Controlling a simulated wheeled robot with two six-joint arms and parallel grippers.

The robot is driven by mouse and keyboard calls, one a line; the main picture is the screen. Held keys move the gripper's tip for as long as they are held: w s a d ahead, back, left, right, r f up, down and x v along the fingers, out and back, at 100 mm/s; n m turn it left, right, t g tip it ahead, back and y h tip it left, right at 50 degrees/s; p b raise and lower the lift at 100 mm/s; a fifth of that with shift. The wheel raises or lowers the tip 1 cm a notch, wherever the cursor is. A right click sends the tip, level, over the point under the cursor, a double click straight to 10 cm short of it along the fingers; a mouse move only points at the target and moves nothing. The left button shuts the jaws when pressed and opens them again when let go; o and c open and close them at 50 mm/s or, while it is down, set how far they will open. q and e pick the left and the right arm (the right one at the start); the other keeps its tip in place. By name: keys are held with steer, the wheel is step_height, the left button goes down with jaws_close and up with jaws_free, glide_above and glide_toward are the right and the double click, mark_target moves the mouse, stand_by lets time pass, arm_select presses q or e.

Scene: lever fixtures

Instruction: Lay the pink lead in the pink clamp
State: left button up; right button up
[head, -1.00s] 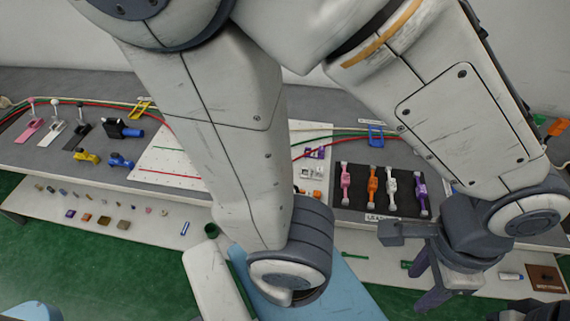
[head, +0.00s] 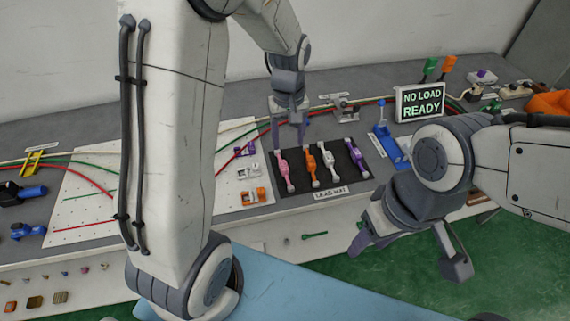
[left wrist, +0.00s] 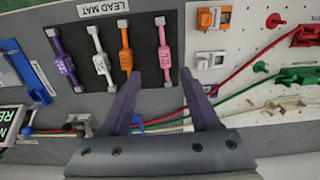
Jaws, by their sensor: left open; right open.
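The pink lead (head: 282,171) lies at the left end of the dark lead mat (head: 345,184). In the left wrist view the pink lead (left wrist: 164,50) lies just ahead of the open fingers, between their lines. My left gripper (head: 290,142) is open and empty at the mat's far edge, by the pink lead's far end; it does not touch the lead as far as I can tell. In the left wrist view my left gripper (left wrist: 160,76) shows both fingers apart. My right gripper (head: 408,256) is open and empty, in front of the bench. No pink clamp shows now.
Orange (head: 312,164), white (head: 328,163) and purple (head: 355,156) leads lie beside the pink one. Small purple, white and orange (head: 253,196) fixtures stand left of the mat. A blue lever fixture (head: 388,142) and a NO LOAD READY sign (head: 420,102) stand right.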

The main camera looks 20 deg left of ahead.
arm_select(q)
glide_above(284, 165)
steer(key=shift+n, duration=0.3)
step_height(284, 165, down, 5)
steer(key=shift+d+f, duration=0.1)
steer(key=shift+d, duration=0.05)
steer(key=shift+a+f+p, duration=0.2)
steer(key=shift+f+p, duration=0.1)
steer(key=shift+f, duration=2.6)
jaws_close()
